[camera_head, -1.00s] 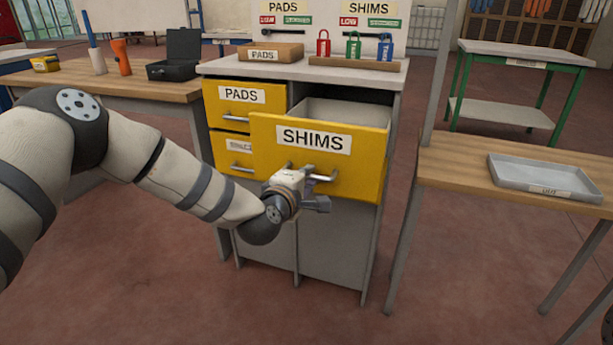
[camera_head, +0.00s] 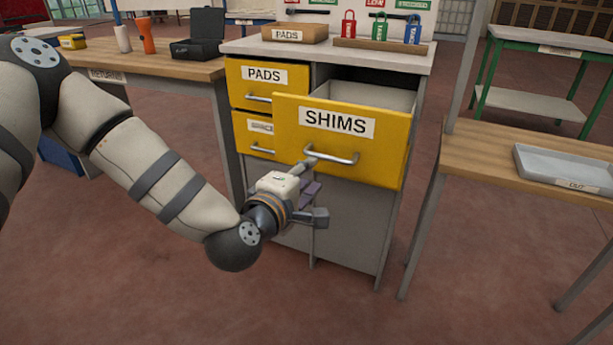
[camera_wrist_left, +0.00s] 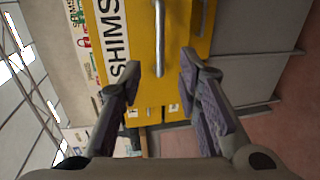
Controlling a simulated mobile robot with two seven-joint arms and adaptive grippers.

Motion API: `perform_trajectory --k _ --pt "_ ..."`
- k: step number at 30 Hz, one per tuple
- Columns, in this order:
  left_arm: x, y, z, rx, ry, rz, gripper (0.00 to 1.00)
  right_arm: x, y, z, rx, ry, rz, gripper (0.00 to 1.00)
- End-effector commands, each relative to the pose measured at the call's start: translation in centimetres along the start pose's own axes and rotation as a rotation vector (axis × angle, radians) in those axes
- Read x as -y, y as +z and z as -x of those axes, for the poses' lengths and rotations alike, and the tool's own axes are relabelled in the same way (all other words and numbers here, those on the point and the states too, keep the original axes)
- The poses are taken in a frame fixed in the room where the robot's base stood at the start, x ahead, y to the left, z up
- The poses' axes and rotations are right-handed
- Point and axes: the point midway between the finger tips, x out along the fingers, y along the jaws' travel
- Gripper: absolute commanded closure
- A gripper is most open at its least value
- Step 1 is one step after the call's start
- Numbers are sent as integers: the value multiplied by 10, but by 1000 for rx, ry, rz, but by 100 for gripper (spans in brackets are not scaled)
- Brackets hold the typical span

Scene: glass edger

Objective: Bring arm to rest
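My left gripper (camera_head: 316,188) is in front of the cabinet, just below and apart from the handle of the yellow SHIMS drawer (camera_head: 385,125). In the left wrist view its two fingers (camera_wrist_left: 160,75) are spread apart with nothing between them. The SHIMS drawer stands pulled out, and its inside shows as a pale grey tray. Its metal handle (camera_head: 332,156) is free; it also shows in the left wrist view (camera_wrist_left: 159,40), ahead of the fingers. My right gripper is in neither view.
The PADS drawer (camera_head: 263,75) and the drawer below it are shut. A wooden table (camera_head: 480,150) with a grey OUT tray (camera_head: 570,185) stands to the right. A wooden bench (camera_head: 150,72) with a black case (camera_head: 200,35) is behind my left arm. The floor in front is clear.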

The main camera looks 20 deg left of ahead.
Motion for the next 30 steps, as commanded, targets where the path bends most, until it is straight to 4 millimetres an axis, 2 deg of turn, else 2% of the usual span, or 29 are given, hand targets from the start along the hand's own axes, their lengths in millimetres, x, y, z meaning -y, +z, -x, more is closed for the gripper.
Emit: perform_trajectory --k 3,14,17,20,21,23,24,26,27,29,30 --pt "0 0 6 0 0 0 69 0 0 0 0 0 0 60" --pt "0 0 5 0 0 -1 69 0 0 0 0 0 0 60" --pt "16 7 10 23 -43 -39 69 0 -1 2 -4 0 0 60" --pt "75 27 33 113 -202 -185 69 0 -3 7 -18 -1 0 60" --pt "108 35 50 168 -290 -269 69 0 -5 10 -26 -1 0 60" --pt "158 46 82 266 -427 -399 69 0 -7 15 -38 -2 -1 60" --pt "189 50 108 336 -517 -486 69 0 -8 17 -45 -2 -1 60" --pt "231 51 151 447 -648 -609 69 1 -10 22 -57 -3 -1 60" --pt "256 50 183 529 -734 -689 69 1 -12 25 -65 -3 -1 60" --pt "287 43 233 657 -856 -804 69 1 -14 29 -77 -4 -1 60" --pt "304 37 266 741 -932 -873 69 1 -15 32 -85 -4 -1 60"
